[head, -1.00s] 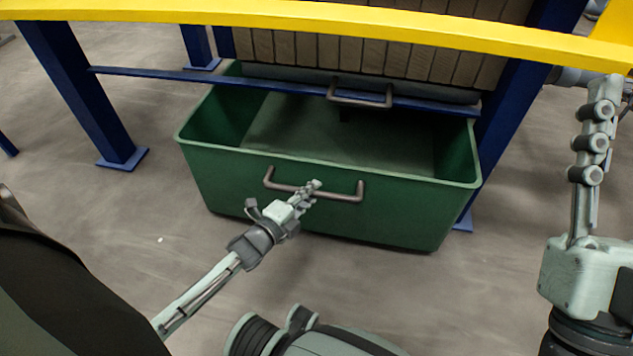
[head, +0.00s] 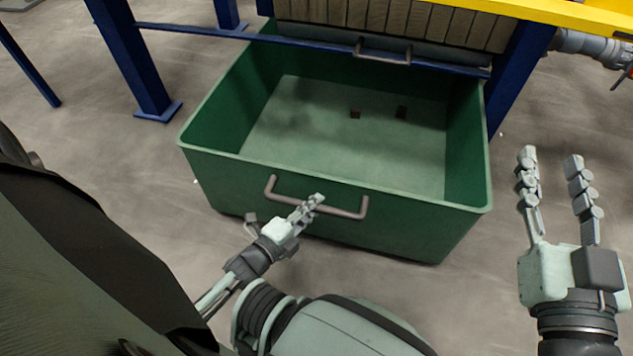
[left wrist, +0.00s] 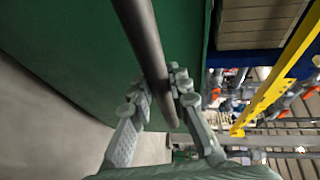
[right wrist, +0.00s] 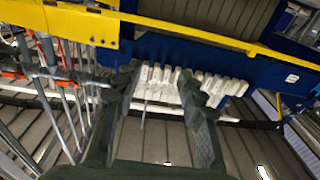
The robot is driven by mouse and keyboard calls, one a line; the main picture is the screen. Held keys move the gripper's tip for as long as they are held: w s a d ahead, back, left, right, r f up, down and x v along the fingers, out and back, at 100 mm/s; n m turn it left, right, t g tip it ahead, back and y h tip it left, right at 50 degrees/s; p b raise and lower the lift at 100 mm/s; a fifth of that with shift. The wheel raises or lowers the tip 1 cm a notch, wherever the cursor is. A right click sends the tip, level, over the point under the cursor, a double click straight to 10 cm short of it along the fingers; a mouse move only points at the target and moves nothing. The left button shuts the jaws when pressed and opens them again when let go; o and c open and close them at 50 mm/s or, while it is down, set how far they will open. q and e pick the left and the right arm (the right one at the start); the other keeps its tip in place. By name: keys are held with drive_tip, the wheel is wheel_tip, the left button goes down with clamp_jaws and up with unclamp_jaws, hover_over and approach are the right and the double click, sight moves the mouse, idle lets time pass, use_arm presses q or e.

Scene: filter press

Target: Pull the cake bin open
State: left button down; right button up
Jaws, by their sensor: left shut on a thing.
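The green cake bin (head: 340,210) stands on the floor, pulled well out from under the press, with much of its inside showing. My left gripper (head: 312,203) is shut on the grey bar handle (head: 342,211) on the bin's front wall. In the left wrist view the handle (left wrist: 145,45) passes between the two fingers (left wrist: 160,98). My right gripper (head: 552,165) is open and empty, raised to the right of the bin. In the right wrist view its fingers (right wrist: 163,95) are apart with nothing between them.
The press's blue legs (head: 140,65) stand either side of the bin's rear. A yellow beam (head: 560,12) is overhead. Grey floor is clear at left and right.

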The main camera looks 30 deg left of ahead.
use_arm(q)
drive_tip(key=shift+s+d, duration=0.25)
drive_tip(key=shift+s, duration=0.65)
use_arm(e)
drive_tip(key=shift+s+d+f+g+h, duration=0.15)
drive_tip(key=shift+d+f+g, duration=0.1)
drive_tip(key=shift+f, duration=0.25)
drive_tip(key=shift+s+d+f+g+h, duration=0.15)
drive_tip(key=shift+d+f, duration=0.1)
drive_tip(key=shift+f, duration=0.2)
drive_tip(key=shift+w, duration=0.1)
use_arm(q)
drive_tip(key=c, duration=1.4)
unclamp_jaws()
drive_tip(key=shift+s, duration=0.15)
drive_tip(key=v, duration=1.1)
drive_tip(key=shift+s+r, duration=0.1)
drive_tip(key=shift+s, duration=0.3)
